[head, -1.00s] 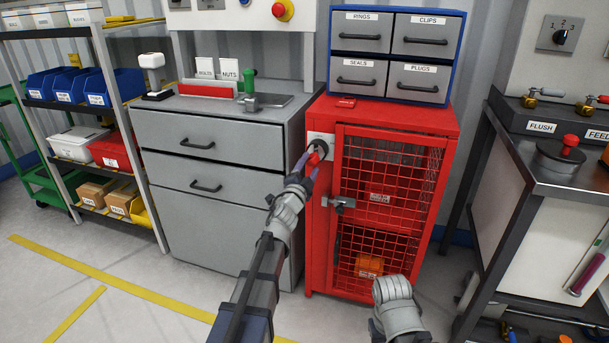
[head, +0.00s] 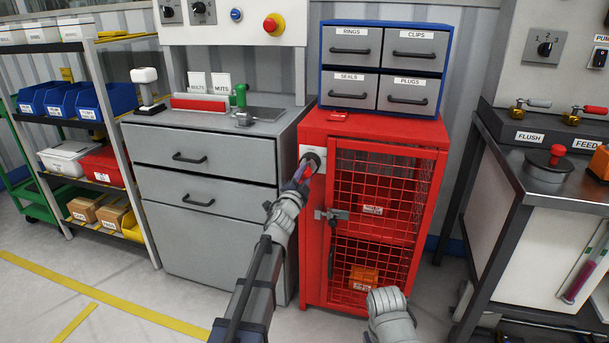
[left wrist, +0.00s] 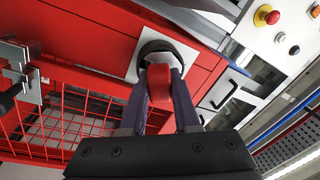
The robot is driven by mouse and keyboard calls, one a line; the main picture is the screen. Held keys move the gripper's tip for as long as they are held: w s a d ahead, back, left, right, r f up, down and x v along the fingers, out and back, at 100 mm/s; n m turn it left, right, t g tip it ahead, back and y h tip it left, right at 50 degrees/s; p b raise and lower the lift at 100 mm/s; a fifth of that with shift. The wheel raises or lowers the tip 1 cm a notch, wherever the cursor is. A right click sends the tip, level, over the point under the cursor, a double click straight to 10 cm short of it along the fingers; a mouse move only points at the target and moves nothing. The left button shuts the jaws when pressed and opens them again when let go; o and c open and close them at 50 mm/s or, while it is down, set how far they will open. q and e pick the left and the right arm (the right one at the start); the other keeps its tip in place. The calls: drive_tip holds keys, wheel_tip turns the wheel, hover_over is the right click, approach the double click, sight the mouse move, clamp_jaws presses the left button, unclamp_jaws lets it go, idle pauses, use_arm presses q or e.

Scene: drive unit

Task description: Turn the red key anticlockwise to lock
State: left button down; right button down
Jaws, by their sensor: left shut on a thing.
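The red key (left wrist: 160,88) sits in a round dark lock (left wrist: 156,48) on a white plate. The lock is at the upper left of the red cabinet's front (head: 372,127). My left gripper (head: 304,172) is at the lock, with its two purple fingers on either side of the key. It is shut on the key, as the left wrist view (left wrist: 160,105) shows. In the head view the fingers hide most of the key.
The cabinet's mesh door (head: 375,195) has a metal latch (head: 331,215) at its left edge. Grey drawers (head: 205,175) stand close at left. A blue-framed drawer unit (head: 392,70) sits on the cabinet. A steel bench (head: 545,185) stands at right.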

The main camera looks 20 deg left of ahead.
idle(0.4)
use_arm(q)
drive_tip(key=n+y, duration=0.1)
drive_tip(key=n, duration=0.4)
drive_tip(key=shift+d+n, duration=0.15)
drive_tip(key=shift+n, duration=0.15)
drive_tip(key=shift+d+r+n+p, duration=0.15)
drive_tip(key=shift+n+p, duration=0.2)
drive_tip(key=shift+n, duration=0.75)
drive_tip(key=shift+n+y, duration=0.3)
drive_tip(key=shift+n, duration=1.2)
drive_tip(key=shift+n+g+p, duration=0.4)
drive_tip(key=shift+n+p, duration=0.15)
drive_tip(key=shift+n, duration=1.05)
